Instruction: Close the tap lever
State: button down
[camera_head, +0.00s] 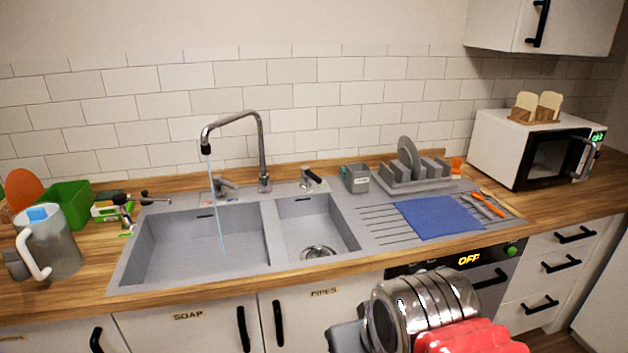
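A silver tap (263,150) stands behind the double sink, its arched spout reaching left. A thin blue stream of water (212,190) runs from it into the left basin. A small metal lever (225,185) sits left of the tap's base. A second lever with a black handle (314,176) sits to the right of the base, behind the right basin. I cannot tell which of the two works the tap. My arm shows at the bottom right of centre as silver ringed and red parts, in front of the cabinets. My gripper's fingertips are not visible.
The sink (190,285) has a drainboard with a blue cloth (438,217) on the right. A dish rack (410,178) and grey holder (356,179) stand behind. A jug (48,245), green box (68,205) and metal tool (124,208) are left; a microwave (495,145) is right.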

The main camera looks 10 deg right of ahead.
aim_at(305, 170)
jog(key=z, duration=0.05)
jog(key=i, duration=1)
jog(key=u, duration=0.05)
